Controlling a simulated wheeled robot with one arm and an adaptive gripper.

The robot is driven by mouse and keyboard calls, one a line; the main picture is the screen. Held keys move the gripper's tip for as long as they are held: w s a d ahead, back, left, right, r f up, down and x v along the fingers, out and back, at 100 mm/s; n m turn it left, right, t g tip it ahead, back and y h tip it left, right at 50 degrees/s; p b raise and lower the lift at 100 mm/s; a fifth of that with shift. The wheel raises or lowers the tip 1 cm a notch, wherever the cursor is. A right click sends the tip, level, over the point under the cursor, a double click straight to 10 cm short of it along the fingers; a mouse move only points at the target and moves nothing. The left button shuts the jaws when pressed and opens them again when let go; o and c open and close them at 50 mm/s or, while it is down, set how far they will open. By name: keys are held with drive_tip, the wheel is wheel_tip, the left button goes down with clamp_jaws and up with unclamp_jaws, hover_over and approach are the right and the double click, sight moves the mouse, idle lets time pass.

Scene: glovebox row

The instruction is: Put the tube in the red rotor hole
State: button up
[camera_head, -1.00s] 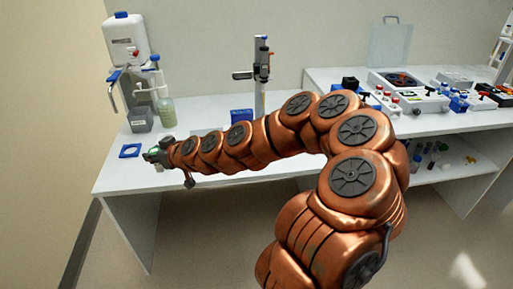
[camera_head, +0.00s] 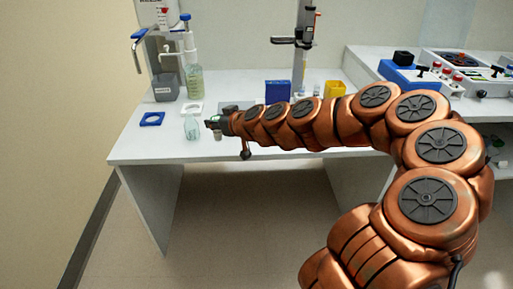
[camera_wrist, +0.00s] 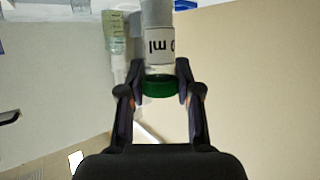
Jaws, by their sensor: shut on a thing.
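My gripper (camera_wrist: 157,72) is shut on a tube (camera_wrist: 159,45) with a white label and a green cap (camera_wrist: 160,88). In the wrist view the cap lies between the fingers and the tube body runs out of the top edge. In the head view my gripper (camera_head: 211,124) is over the left part of the bench, and the tube is too small there to make out clearly. A white and blue device with a dark round opening (camera_head: 452,58), which looks like the rotor, stands far right. No red hole can be made out.
A clear flask (camera_head: 192,128) stands just left of my gripper on the white bench (camera_head: 150,148).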

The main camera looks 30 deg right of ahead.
drive_tip(key=s+d+f+b, duration=0.2)
drive_tip(key=d, duration=0.7)
drive_tip(key=s+d+f+b, duration=0.1)
drive_tip(key=s+d+f, duration=0.1)
drive_tip(key=d, duration=0.7)
drive_tip(key=s+d+m+h, duration=0.1)
drive_tip(key=s+d, duration=1.1)
drive_tip(key=d, duration=0.4)
drive_tip(key=shift+t, duration=0.3)
drive_tip(key=shift+a+r+p+x, duration=0.2)
drive_tip(key=shift+a+x, duration=0.05)
drive_tip(key=shift+x, duration=2.4)
drive_tip(key=shift+a+r+p+x, duration=0.25)
drive_tip(key=shift+x, duration=2.4)
drive_tip(key=shift+a+r+p+x, duration=0.2)
drive_tip(key=shift+a+x, duration=0.05)
drive_tip(key=shift+x, duration=2.45)
drive_tip(key=shift+w+f, duration=0.1)
drive_tip(key=shift+f, duration=0.05)
drive_tip(key=o, duration=1)
